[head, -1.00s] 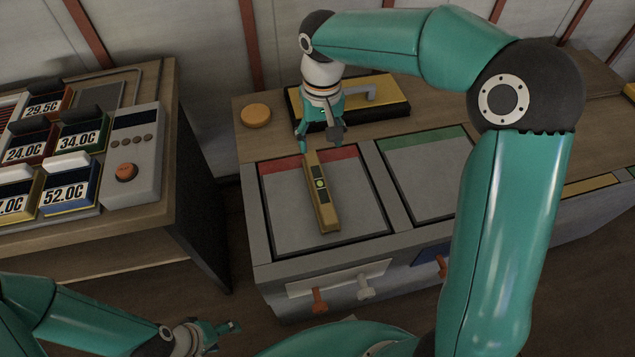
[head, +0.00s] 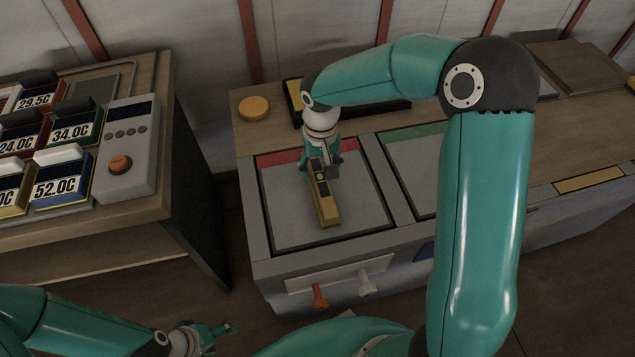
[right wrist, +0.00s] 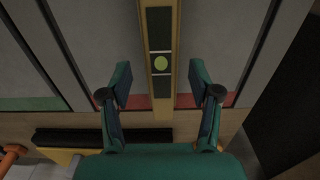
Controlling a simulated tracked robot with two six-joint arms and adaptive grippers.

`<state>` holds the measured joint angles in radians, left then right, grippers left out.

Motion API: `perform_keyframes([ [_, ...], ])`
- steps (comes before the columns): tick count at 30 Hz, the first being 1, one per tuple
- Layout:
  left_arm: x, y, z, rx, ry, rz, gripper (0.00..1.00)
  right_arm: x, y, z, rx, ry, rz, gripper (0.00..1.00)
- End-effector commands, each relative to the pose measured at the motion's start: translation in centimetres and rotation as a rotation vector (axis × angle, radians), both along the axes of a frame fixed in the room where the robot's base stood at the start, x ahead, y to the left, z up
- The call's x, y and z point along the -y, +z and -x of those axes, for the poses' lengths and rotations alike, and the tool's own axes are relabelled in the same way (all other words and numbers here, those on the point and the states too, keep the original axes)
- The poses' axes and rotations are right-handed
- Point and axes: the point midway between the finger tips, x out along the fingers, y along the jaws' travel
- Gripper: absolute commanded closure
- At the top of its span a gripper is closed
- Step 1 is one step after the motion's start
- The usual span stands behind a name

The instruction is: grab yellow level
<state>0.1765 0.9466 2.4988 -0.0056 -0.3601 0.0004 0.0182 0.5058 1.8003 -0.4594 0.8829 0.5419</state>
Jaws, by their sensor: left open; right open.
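The yellow level (head: 325,205) lies in the red-edged recessed tray (head: 365,212) on the grey cabinet top. It has dark windows and a round green-yellow vial. My right gripper (head: 322,166) is over the level's far end. In the right wrist view, the level (right wrist: 160,50) runs between the open fingers of my right gripper (right wrist: 158,85), with a gap on both sides. Its far end is partly hidden by that gripper in the head view. My left gripper (head: 225,328) is open and empty at the bottom left, away from the level.
A green-edged tray (head: 415,170) is to the right. A round orange-yellow disc (head: 254,108) and a yellow-and-black object (head: 292,95) sit behind. Orange (head: 319,297) and white (head: 367,284) handles stick out of the cabinet front. A table with temperature-labelled blocks (head: 62,182) stands left.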

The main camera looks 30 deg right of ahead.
Motion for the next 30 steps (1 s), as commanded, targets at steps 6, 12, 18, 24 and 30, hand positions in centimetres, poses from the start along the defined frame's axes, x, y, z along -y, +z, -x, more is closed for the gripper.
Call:
perform_keyframes([
  [6, 0.0, -0.6, 0.0, 0.0, 0.0, 0.0, 0.36, -0.2, -3.1, 0.2, -0.003, -0.001, -0.001, 0.38],
  [12, 0.0, -0.6, 0.0, 0.0, 0.0, 0.0, 0.36, -0.2, -3.5, 0.2, 0.0, 0.0, -0.001, 0.38],
  [18, 0.0, -0.6, 0.0, 0.0, 0.0, 0.0, 0.36, -0.2, -3.5, 0.2, 0.0, 0.0, -0.001, 0.54],
  [24, 0.0, -0.6, 0.0, 0.0, 0.0, 0.0, 0.36, -0.2, -3.5, 0.2, 0.0, 0.001, -0.001, 0.88],
  [30, 0.0, -0.6, 0.0, 0.0, 0.0, 0.0, 0.36, -0.2, -3.4, 0.1, 0.001, 0.001, -0.001, 1.0],
])
